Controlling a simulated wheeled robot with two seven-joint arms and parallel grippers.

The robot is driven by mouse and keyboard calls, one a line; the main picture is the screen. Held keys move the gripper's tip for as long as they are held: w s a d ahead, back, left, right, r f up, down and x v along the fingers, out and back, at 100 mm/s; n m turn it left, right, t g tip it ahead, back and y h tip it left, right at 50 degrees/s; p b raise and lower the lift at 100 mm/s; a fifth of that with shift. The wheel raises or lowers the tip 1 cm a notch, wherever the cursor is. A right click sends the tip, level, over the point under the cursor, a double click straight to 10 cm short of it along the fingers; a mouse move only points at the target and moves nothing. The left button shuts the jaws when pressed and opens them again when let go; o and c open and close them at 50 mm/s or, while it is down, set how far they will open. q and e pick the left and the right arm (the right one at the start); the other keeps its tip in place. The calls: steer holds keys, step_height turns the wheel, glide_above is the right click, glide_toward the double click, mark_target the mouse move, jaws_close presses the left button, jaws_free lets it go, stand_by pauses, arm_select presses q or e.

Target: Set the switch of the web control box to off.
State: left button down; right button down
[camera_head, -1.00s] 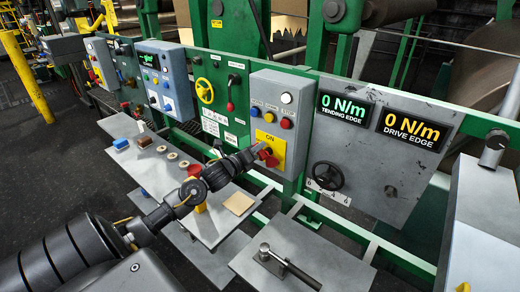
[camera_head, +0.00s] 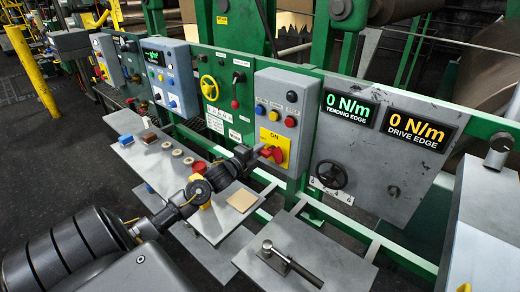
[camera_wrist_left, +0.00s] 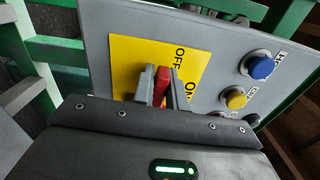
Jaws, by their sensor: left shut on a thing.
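The web control box (camera_head: 306,92) is the grey box on the green rail, with a yellow switch plate (camera_head: 283,142). ON shows at the plate's top in the head view. The wrist view shows the red switch handle (camera_wrist_left: 162,84) on the yellow plate (camera_wrist_left: 124,60), with OFF and ON printed beside it. The handle points up in that view, towards the OFF lettering. My left gripper (camera_head: 264,152) is shut on the handle, one finger on each side; it also shows in the wrist view (camera_wrist_left: 160,92). My right gripper is not in view.
A handwheel (camera_head: 330,174) is right of the box. A grey shelf (camera_head: 228,226) with small items lies below my left arm.

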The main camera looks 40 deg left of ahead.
arm_select(q)
steer(key=shift+f+n, duration=0.2)
steer(key=shift+n, duration=0.1)
stand_by(0.4)
steer(key=c, duration=1.4)
jaws_free()
steer(key=shift+c, duration=0.2)
steer(key=shift+s, duration=0.1)
steer(key=shift+s+f, duration=0.1)
steer(key=shift+s, duration=0.25)
steer(key=s+b, duration=0.3)
steer(key=s, duration=0.7)
steer(key=shift+d, duration=0.15)
